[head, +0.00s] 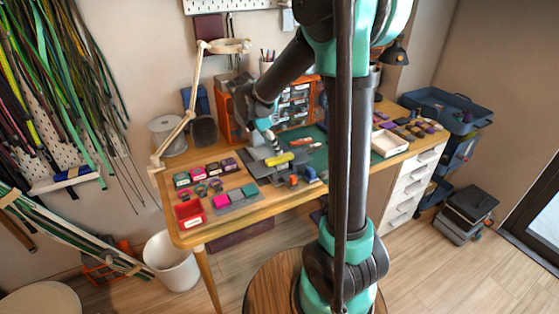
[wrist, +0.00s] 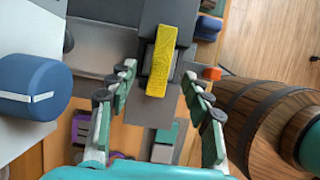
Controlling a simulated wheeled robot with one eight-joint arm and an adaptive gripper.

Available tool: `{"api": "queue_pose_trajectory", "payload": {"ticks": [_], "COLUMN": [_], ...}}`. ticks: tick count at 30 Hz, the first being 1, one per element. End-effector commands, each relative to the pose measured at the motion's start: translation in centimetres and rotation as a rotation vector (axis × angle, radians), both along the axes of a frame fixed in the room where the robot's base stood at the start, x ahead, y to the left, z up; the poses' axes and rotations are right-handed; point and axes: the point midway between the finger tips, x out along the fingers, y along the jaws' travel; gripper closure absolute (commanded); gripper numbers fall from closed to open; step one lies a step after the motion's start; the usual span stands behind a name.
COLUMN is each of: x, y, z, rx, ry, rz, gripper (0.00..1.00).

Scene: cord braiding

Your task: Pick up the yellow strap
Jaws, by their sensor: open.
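The yellow strap (head: 279,159) is a short, thick piece lying on a grey fixture (head: 258,168) on the workbench. In the wrist view the strap (wrist: 161,62) lies upright in the picture, on a grey block, between and beyond the fingertips. My gripper (head: 270,140) is just above and behind the strap in the head view. In the wrist view my gripper (wrist: 160,76) is open, with one finger on each side of the strap and visible gaps. It holds nothing.
Colored rolls (head: 199,189), a red box (head: 190,213) and a pink block (head: 221,201) stand at the bench's left. A green mat (head: 316,160) and a white tray (head: 389,143) lie to the right. A lamp arm (head: 178,137) rises at the back left.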

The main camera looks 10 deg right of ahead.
Motion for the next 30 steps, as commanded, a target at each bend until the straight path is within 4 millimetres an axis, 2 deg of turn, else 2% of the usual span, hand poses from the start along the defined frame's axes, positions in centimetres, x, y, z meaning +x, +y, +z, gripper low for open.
{"api": "queue_pose_trajectory", "payload": {"ticks": [5,15,23,25,30], "x": [0.1,0.4,0.4,0.4,0.4], "y": [-0.4,-1.9,-2.0,-2.0,-2.0], "z": [-1.0,-4.9,-5.2,-5.2,-5.2], "rx": [0.0,0.0,0.0,0.0,0.0], "ry": [0.0,0.001,0.0,0.0,0.0], "rz": [-0.001,-0.001,0.0,0.0,0.0], "gripper": [0.5,0.5,0.5,0.55,0.76]}}
